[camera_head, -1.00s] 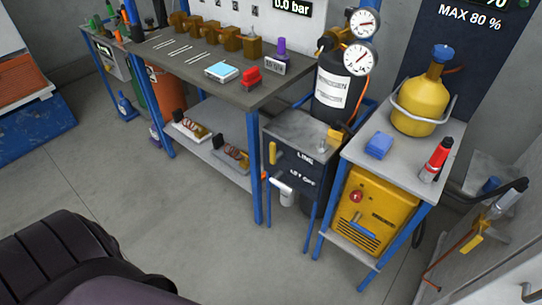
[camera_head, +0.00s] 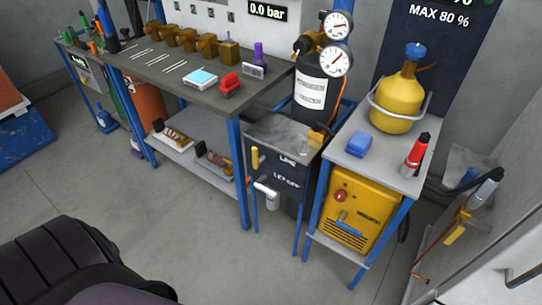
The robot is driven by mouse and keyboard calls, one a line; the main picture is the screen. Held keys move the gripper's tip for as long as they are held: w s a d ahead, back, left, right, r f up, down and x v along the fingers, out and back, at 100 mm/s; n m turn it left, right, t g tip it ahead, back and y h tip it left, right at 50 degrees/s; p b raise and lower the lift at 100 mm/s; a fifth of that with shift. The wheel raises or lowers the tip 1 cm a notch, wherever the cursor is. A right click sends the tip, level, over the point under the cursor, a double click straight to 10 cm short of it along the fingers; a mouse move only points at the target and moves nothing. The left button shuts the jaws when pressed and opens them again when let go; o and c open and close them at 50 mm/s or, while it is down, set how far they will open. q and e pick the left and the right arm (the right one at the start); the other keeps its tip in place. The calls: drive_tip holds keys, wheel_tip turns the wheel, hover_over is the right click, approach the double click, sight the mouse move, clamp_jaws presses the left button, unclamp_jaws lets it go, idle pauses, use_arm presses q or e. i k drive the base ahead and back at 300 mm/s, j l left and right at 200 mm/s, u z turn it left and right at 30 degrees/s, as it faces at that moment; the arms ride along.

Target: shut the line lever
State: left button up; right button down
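The line panel (camera_head: 284,176) is a dark box face marked LINE and LET OFF, under a grey top between the workbench and the yellow machine. A yellow lever (camera_head: 255,158) stands upright at its left edge, beside the LINE label. A white handle (camera_head: 266,190) sits lower, beside the LET OFF label. Neither gripper shows in the head view, and nothing of mine touches the levers.
The workbench (camera_head: 150,75) stands left of the panel, a tall cylinder with two gauges (camera_head: 312,92) behind it. A side table (camera_head: 385,165) carries a yellow flask (camera_head: 398,100), a blue block and a red tool. Open floor (camera_head: 190,225) lies in front.

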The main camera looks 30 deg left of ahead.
sight(256, 161)
drive_tip(key=j+z, duration=0.2)
drive_tip(key=z, duration=0.2)
drive_tip(key=j+z, duration=0.2)
drive_tip(key=z, duration=0.2)
drive_tip(key=j+z, duration=0.2)
drive_tip(key=z, duration=0.2)
drive_tip(key=j+z, duration=0.2)
drive_tip(key=z, duration=0.2)
